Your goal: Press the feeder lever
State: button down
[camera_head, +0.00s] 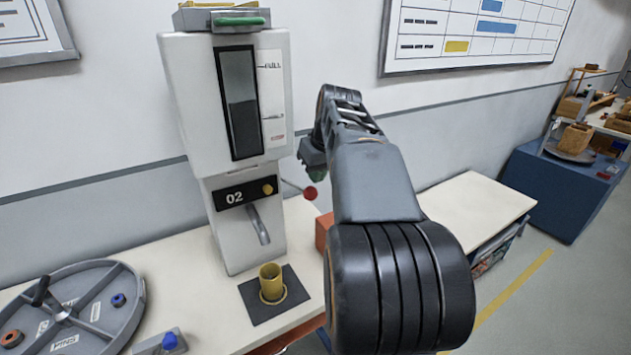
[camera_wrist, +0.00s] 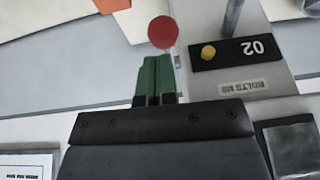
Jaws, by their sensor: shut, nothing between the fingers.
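The feeder (camera_head: 232,100) is a tall white dispenser marked 02, with a dark level window. Its lever is a thin rod ending in a red ball (camera_head: 310,193) at the feeder's right side. The red ball also shows in the wrist view (camera_wrist: 163,31), just beyond my fingertips. My gripper (camera_head: 318,175) is above the ball in the head view, partly hidden by my arm. In the wrist view its green fingers (camera_wrist: 154,72) are together with nothing between them. I cannot tell whether they touch the ball.
A yellow cup (camera_head: 271,283) stands on a dark pad (camera_head: 252,302) below the feeder's chute (camera_head: 258,226). A grey round tray (camera_head: 95,318) lies at the left of the cream table. An orange block (camera_head: 323,232) is partly hidden behind my arm. A blue cabinet (camera_head: 560,190) stands right.

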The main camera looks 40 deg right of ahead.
jog(key=shift+w+a+f, duration=0.1)
jog(key=shift+w+f, duration=0.05)
jog(key=shift+f, duration=0.95)
